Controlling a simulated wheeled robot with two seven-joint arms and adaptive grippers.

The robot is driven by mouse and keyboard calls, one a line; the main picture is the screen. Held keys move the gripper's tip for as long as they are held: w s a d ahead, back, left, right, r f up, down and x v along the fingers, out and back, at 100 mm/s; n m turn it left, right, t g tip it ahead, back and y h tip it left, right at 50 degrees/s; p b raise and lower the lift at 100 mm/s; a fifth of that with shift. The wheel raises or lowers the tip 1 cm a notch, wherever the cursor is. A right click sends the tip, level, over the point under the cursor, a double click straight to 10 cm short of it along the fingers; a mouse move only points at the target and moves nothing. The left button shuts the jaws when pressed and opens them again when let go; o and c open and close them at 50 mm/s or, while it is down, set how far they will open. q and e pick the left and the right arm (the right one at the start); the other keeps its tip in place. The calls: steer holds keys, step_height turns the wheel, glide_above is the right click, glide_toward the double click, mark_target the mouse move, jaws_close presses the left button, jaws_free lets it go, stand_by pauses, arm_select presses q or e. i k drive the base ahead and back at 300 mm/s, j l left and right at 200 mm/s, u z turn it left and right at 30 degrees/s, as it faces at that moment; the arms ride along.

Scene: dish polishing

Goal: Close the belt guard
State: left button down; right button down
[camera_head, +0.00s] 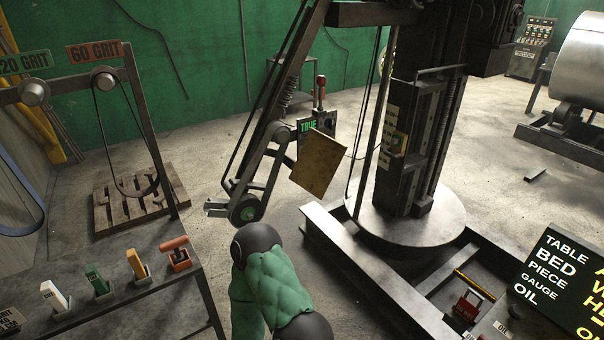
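A long slanted belt arm (270,165) comes down from the tall machine, with a belt along it and a wheel (245,209) at its low end. A tan, tilted plate (320,163) stands out to the right of this arm, below a small sign reading TRUE (307,127). It may be the belt guard, swung away from the belt; its hinge is not clear. One of my arms, green and padded, shows at the bottom middle, bent at a dark joint.
A dark table (130,290) at the lower left holds several small blocks and an orange-handled tool (175,252). A belt rack stands behind it, above a wooden pallet (135,195). A round machine base (405,215) and rails (370,285) lie right of centre. A lettered board (560,285) is lower right.

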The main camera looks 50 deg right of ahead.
mark_target(318, 160)
steer(key=u, duration=0.45)
steer(key=i+l+u, duration=0.1)
steer(key=u, duration=0.4)
steer(key=l+u, duration=0.2)
steer(key=u, duration=0.25)
steer(key=l+u, duration=0.1)
steer(key=u, duration=0.35)
steer(key=l+u, duration=0.1)
steer(key=u, duration=1)
steer(key=l+u, duration=0.15)
steer(key=u, duration=0.35)
steer(key=k+u, duration=0.1)
steer(key=u, duration=1)
steer(key=k+u, duration=0.1)
steer(key=u, duration=1)
steer(key=k+u, duration=0.1)
steer(key=u, duration=0.4)
